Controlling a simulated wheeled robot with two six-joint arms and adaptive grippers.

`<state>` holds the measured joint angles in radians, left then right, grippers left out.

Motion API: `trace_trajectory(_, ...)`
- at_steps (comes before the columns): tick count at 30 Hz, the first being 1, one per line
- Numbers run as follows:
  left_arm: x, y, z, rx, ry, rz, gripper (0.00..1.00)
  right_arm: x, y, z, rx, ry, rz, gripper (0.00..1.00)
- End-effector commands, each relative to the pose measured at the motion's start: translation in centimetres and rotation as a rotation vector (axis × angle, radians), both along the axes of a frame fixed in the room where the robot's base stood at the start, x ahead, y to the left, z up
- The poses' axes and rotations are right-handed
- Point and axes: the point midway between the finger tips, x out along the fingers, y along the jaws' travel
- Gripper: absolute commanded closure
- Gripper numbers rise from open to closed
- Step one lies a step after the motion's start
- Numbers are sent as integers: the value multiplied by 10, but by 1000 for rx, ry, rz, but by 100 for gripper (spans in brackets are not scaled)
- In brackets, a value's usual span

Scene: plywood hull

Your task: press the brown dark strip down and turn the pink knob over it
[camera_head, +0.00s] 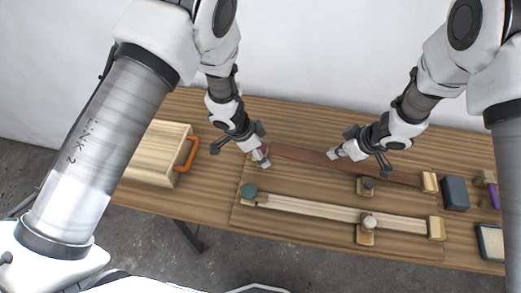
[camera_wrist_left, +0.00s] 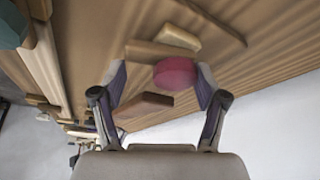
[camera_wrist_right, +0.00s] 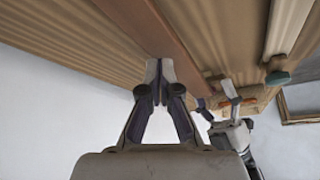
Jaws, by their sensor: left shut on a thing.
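The brown dark strip (camera_head: 300,155) lies along the back of the board in the head view, running from my left gripper toward the right. It also crosses the right wrist view (camera_wrist_right: 178,45). The pink knob (camera_wrist_left: 175,73) stands between the fingers of my left gripper (camera_wrist_left: 165,82), which is shut on it; in the head view the fingers (camera_head: 262,158) partly hide it. A brown piece (camera_wrist_left: 145,106), apparently the strip's end, shows beside it. My right gripper (camera_head: 334,154) is shut, its fingertips together at the strip (camera_wrist_right: 158,68); whether they touch it I cannot tell exactly.
A pale strip (camera_head: 330,210) lies in front, with a teal knob (camera_head: 249,190) at its left end and a pale knob (camera_head: 370,221) near its right. A dark-topped knob (camera_head: 368,183) stands between. A wooden box (camera_head: 150,155) with an orange handle is left; a blue block (camera_head: 456,193) is right.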

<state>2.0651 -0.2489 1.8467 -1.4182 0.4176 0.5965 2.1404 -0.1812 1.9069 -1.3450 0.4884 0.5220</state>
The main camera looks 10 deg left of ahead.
Motion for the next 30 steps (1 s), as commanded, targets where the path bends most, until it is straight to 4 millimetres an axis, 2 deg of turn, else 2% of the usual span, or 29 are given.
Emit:
trace_trajectory(13,-4,0,-4,2,9,-2,61,0,0,-15,0,0,-1,100)
trace_trajectory(30,-6,0,-6,3,13,-3,61,0,0,-23,0,1,0,100)
